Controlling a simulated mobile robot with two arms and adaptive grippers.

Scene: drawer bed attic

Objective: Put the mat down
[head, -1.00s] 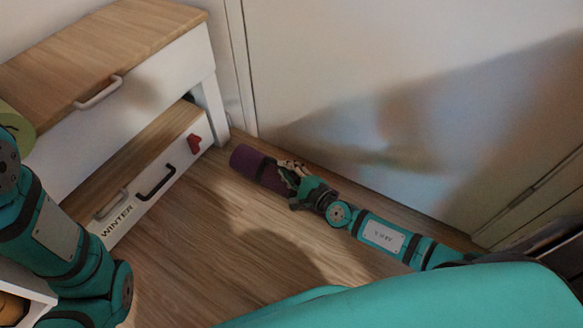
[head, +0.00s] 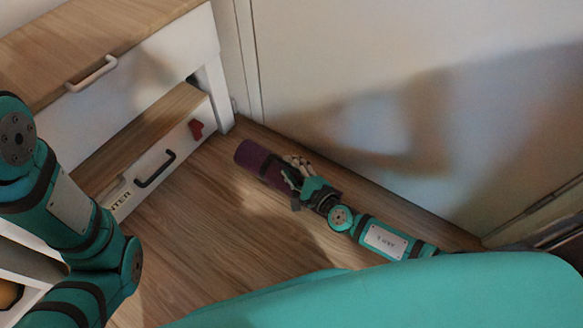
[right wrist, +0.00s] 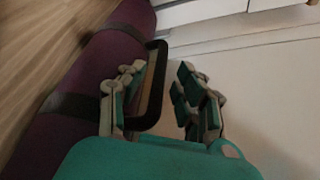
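The purple rolled mat (head: 258,160) lies along the wooden floor near the white wall. In the right wrist view the mat (right wrist: 108,60) has dark straps and a black loop handle (right wrist: 157,85).
The white wall (head: 400,110) runs close behind the mat. The floor (head: 200,235) left of the mat is clear.

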